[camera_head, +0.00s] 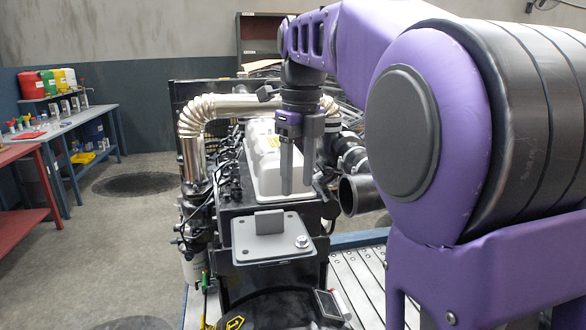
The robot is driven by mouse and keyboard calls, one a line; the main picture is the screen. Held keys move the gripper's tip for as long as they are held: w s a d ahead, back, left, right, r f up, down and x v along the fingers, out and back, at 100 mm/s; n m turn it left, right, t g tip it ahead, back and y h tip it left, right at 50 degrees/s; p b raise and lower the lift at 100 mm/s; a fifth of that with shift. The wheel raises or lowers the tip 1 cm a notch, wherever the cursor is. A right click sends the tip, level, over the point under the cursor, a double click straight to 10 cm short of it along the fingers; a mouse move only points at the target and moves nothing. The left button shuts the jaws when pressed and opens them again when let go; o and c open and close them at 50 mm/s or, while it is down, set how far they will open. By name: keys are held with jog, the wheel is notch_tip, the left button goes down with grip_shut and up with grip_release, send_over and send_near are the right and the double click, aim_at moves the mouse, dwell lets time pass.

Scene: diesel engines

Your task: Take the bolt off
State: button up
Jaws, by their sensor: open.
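A silver bolt (302,241) with a wide round base stands at the right side of a flat grey plate (262,252) on the front of the engine. A small upright dark grey tab (269,222) rises from the back of the same plate. My gripper (298,190) points straight down, open and empty. In the picture its fingertips are above the bolt, and they look farther back, in front of the white engine cover. The exact gap between the fingertips and the bolt cannot be told from this one view.
The engine has a white cover (272,165), a ribbed pale exhaust pipe (205,117) at left and a dark round pipe mouth (357,195) right of my gripper. A red table (28,155) and a blue table (92,122) stand far left. The floor between is clear.

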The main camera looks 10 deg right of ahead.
send_over(302, 238)
jog(key=shift+m+g, duration=0.3)
jog(key=shift+f, duration=3.35)
notch_tip(302, 238, down, 5)
jog(key=b, duration=0.3)
jog(key=shift+r, duration=0.55)
jog(key=shift+f, duration=0.1)
grip_shut()
